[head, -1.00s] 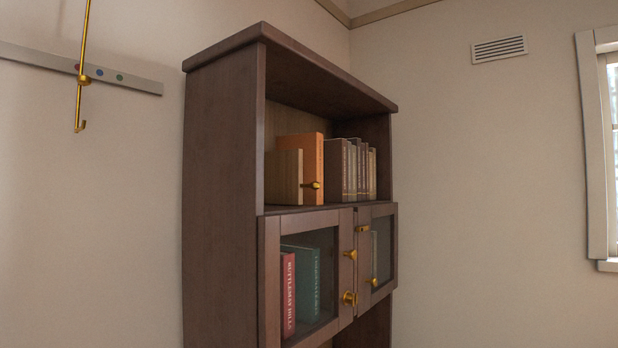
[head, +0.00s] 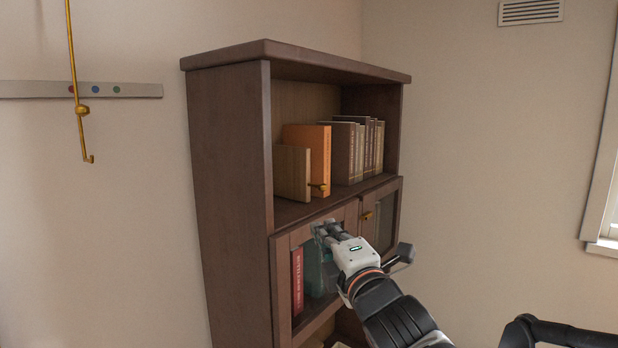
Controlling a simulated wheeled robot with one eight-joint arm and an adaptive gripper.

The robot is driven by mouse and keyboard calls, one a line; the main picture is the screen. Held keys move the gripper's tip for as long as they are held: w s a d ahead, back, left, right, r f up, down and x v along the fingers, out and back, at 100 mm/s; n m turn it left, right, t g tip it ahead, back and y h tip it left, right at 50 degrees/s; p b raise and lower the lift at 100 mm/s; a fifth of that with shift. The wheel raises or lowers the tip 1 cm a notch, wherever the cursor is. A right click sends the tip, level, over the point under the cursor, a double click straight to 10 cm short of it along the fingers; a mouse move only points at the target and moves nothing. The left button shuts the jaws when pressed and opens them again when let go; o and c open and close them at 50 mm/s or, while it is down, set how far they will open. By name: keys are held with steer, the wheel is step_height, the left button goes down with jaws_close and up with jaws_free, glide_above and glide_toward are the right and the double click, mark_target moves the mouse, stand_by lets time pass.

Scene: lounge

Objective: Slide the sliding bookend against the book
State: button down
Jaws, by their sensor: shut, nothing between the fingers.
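The bookend appears to be a light wooden panel (head: 291,173) standing upright on the open upper shelf of the dark cabinet. A small brass knob (head: 318,187) sticks out low at its right side. An orange book (head: 320,150) stands upright just right of the panel and is partly hidden by it; I cannot tell whether they touch. My gripper (head: 322,230) is shut and empty. It is below the knob, in front of the left glass door, and hides part of that door.
Several brown books (head: 358,150) stand to the right on the same shelf. Below, the left door shows a red book (head: 297,281) behind glass; the right door (head: 384,217) has a brass fitting. A brass rod (head: 76,75) hangs by the left wall.

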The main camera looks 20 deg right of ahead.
mark_target(310, 220)
steer(key=w, duration=0.3)
steer(key=w+r, duration=0.1)
steer(key=w, duration=0.3)
steer(key=w+r+p, duration=0.1)
steer(key=w, duration=0.3)
steer(key=shift+w+d+r, duration=0.25)
steer(key=shift+w+d, duration=0.05)
steer(key=shift+d, duration=0.2)
steer(key=shift+w+d+r, duration=0.1)
steer(key=shift+w+d, duration=0.4)
steer(key=shift+w, duration=0.15)
